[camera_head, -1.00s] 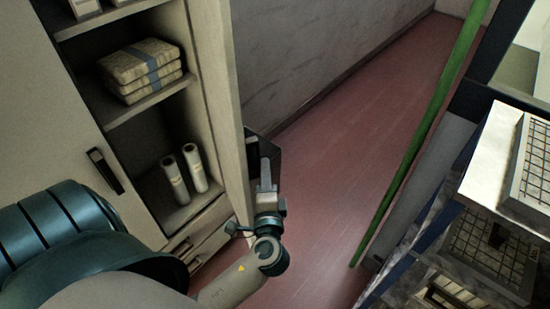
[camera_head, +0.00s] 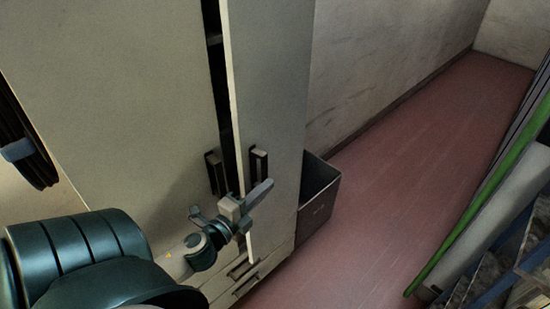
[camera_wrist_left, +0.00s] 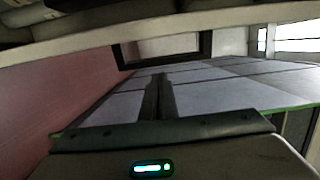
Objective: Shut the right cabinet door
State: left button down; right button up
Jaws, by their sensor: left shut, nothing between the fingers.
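The right cabinet door (camera_head: 270,100) is pale and stands slightly ajar, with a narrow dark gap between it and the left cabinet door (camera_head: 130,90). Its dark bar handle (camera_head: 258,166) is near the free edge. My left gripper (camera_head: 262,191) is shut and empty, in front of the right door just below that handle. Whether it touches the door I cannot tell. In the left wrist view its closed fingers (camera_wrist_left: 157,96) point at a pale edge with a dark bracket, which looks like the door and handle. My right gripper is not in view. The cabinet's inside is almost wholly hidden.
The left door's handle (camera_head: 215,172) is beside the gap. Drawers (camera_head: 245,275) are below. A dark open bin (camera_head: 317,195) stands right of the cabinet. The red floor (camera_head: 400,150) is clear up to a green bar (camera_head: 490,205) at the right.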

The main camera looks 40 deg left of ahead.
aim_at(247, 184)
pick_arm(q)
jog(key=a, duration=0.2)
jog(key=s+a, duration=0.1)
jog(key=a, duration=0.1)
jog(key=shift+a, duration=0.2)
jog(key=shift+s+a, duration=0.1)
jog(key=shift+a, duration=0.2)
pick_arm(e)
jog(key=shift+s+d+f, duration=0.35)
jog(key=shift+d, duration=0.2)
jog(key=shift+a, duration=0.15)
